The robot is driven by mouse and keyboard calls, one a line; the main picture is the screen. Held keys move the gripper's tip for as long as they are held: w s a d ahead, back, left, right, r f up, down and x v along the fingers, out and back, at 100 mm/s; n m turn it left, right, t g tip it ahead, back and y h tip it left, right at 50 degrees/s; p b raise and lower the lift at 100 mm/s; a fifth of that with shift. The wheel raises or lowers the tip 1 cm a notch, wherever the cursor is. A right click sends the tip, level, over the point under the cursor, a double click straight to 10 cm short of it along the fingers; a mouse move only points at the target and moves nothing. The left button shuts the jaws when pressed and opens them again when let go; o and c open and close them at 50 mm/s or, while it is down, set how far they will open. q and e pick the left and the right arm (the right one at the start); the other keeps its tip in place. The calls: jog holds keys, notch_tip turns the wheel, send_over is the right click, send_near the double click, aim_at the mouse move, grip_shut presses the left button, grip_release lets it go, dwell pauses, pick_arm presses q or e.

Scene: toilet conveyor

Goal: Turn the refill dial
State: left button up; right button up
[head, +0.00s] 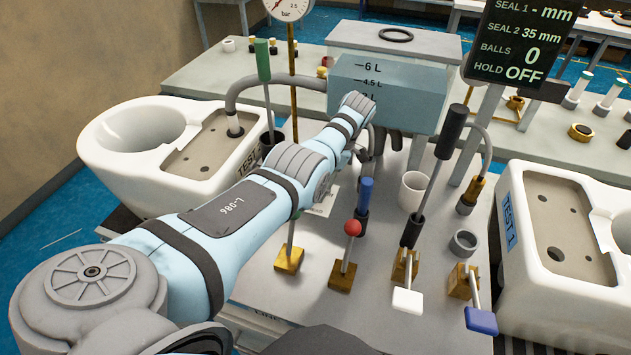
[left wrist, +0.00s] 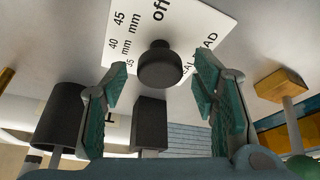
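In the left wrist view a dark round knob (left wrist: 158,66) sits on a white plate (left wrist: 190,30) marked 35, 40 and 45 mm, "off" and partly hidden words. I cannot tell whether this knob is the refill dial. My left gripper (left wrist: 161,78) is open, with one teal-padded finger on each side of the knob; I see no clear contact. In the head view my left arm reaches across the bench toward the water tank (head: 385,85), marked 6 L and 4.5 L, and hides the gripper's work area. My right gripper is not in view.
White toilet bowls stand at left (head: 135,130) and right (head: 560,240). A screen (head: 520,40) reads Seal 2 35 mm, hold OFF.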

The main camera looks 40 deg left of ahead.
pick_arm(q)
jog(key=v, duration=0.7)
jog(key=shift+r, duration=0.3)
